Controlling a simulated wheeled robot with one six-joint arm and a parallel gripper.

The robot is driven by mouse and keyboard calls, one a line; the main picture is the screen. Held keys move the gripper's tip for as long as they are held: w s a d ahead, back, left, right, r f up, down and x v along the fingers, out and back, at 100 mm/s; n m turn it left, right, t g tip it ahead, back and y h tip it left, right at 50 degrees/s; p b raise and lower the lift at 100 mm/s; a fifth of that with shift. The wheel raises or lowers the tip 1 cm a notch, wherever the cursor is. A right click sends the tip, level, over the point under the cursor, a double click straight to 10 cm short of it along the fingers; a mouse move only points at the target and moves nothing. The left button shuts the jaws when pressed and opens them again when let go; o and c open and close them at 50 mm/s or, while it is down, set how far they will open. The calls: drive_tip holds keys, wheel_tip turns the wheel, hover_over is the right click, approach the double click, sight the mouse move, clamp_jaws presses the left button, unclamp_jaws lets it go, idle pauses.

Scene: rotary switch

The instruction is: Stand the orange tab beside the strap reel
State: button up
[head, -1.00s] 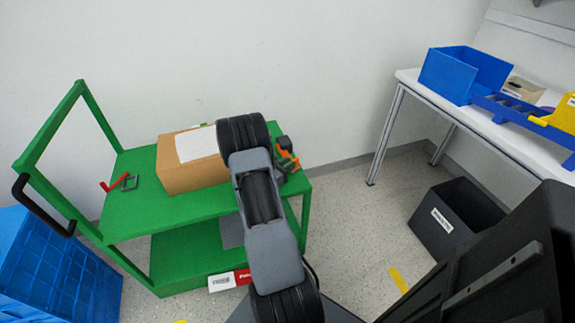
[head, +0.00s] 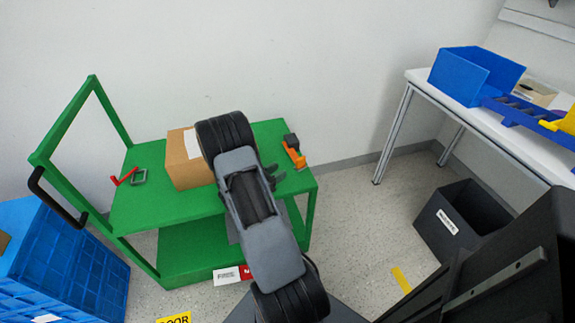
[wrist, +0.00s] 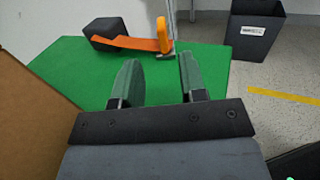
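The strap reel (wrist: 103,33) is a dark block on the green cart top, and in the head view it shows at the back right of the cart (head: 290,140). An orange strap (wrist: 137,43) runs from it to the right. The orange tab (wrist: 163,36) stands upright at the strap's right end, beside a small dark piece (wrist: 168,56). My gripper (wrist: 159,76) is open and empty. Its fingers point towards the tab, with green surface visible between them and a gap to the tab. In the head view my gripper (head: 270,176) is left of the strap, partly hidden by my arm.
A cardboard box (head: 188,170) stands on the green cart (head: 150,208), close to the left of my arm. A red and grey piece (head: 130,177) lies further left. A black bin (head: 462,222) stands on the floor at right, below a white table (head: 415,78) with blue bins.

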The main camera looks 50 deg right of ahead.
drive_tip(key=v, duration=0.4)
drive_tip(key=s+a+r+m+t+y, duration=0.2)
drive_tip(key=a+r+m+y, duration=0.3)
drive_tip(key=a, duration=0.4)
drive_tip(key=s+a+r+m+t+y, duration=0.2)
drive_tip(key=a+r+m+y, duration=0.3)
drive_tip(key=a, duration=0.5)
drive_tip(key=s+a+r+m+t+y, duration=0.2)
drive_tip(key=a+r+m+y, duration=0.3)
drive_tip(key=a, duration=0.5)
drive_tip(key=shift+t+y, duration=0.7)
drive_tip(key=shift+y, duration=0.4)
drive_tip(key=shift+r, duration=0.25)
